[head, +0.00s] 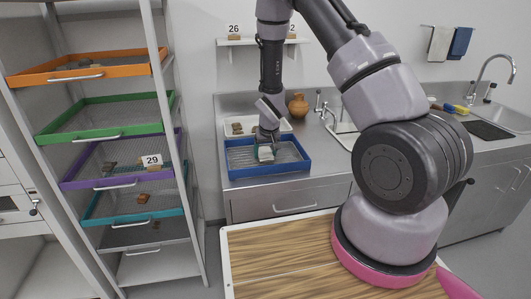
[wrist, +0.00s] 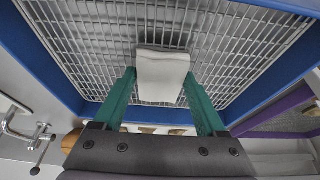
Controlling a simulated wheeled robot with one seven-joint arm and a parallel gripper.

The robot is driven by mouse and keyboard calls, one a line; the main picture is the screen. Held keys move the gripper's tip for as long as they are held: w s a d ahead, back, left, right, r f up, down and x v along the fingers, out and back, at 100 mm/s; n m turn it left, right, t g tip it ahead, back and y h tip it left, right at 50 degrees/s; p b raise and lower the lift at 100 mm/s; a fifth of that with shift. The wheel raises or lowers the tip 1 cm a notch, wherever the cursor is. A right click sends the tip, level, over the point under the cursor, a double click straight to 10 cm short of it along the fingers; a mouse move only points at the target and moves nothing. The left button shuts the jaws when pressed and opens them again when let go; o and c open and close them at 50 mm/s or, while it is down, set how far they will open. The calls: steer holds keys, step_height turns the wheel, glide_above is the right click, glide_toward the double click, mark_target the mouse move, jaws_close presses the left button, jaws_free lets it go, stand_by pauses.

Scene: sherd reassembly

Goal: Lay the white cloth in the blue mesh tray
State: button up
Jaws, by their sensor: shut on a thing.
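The blue mesh tray (head: 236,171) stands on the steel counter in the head view. Its grey mesh floor and blue walls fill much of the wrist view (wrist: 60,85). My gripper (head: 265,152) reaches down over the tray. In the wrist view its two green fingers (wrist: 158,88) are shut on the folded white cloth (wrist: 162,75), one finger on each side. The cloth is over the mesh, inside the tray's outline. I cannot tell whether it touches the mesh. In the head view the cloth is small and partly hidden by the gripper.
A white tray (head: 229,127) with brown sherds lies behind the blue tray. An orange-brown jug (head: 298,106) and a tap stand to the right. A rack with orange (head: 30,78), green and purple trays is at left. A wooden tabletop (head: 275,255) is in front.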

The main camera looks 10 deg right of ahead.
steer(key=o, duration=1.2)
steer(key=shift+f, duration=0.15)
steer(key=shift+o, duration=0.2)
steer(key=s+d+r+m, duration=0.1)
steer(key=s+r, duration=0.3)
steer(key=r, duration=0.8)
steer(key=s+d+r+m, duration=0.1)
steer(key=s+d+r, duration=0.15)
steer(key=r, duration=0.85)
steer(key=s+d+r+m+t+y, duration=0.2)
steer(key=s+r, duration=1.8)
steer(key=s, duration=0.2)
steer(key=shift+s+d+r, duration=0.2)
steer(key=shift+s+r, duration=0.05)
steer(key=shift+t, duration=0.3)
